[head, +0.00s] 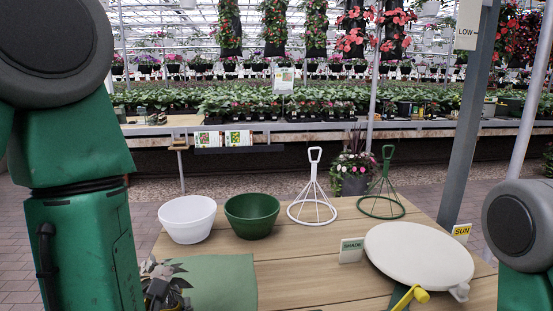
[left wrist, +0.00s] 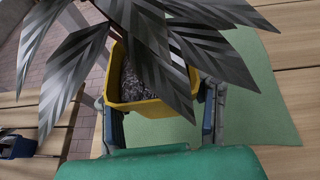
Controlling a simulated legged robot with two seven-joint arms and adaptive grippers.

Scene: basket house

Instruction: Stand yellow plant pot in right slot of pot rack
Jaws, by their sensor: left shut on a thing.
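The yellow plant pot (left wrist: 140,107) shows in the left wrist view, with dark soil and large grey striped leaves hanging over its rim. My left gripper (left wrist: 163,112) is shut on the pot, with a finger on either side of it. In the head view the striped leaves and my left gripper (head: 166,292) are at the bottom left, over the left edge of the green mat; the pot itself is mostly hidden there. I cannot pick out the pot rack or its right slot in either view. My right arm shows at the right edge, but its gripper is out of view.
A green mat (head: 222,281) lies on the wooden table. Behind it stand a white bowl (head: 187,219), a green bowl (head: 252,216), a white wire hanger (head: 312,198) and a green one (head: 383,196). A cream oval board (head: 420,252) with SHADE (head: 351,250) and SUN (head: 461,232) signs is right.

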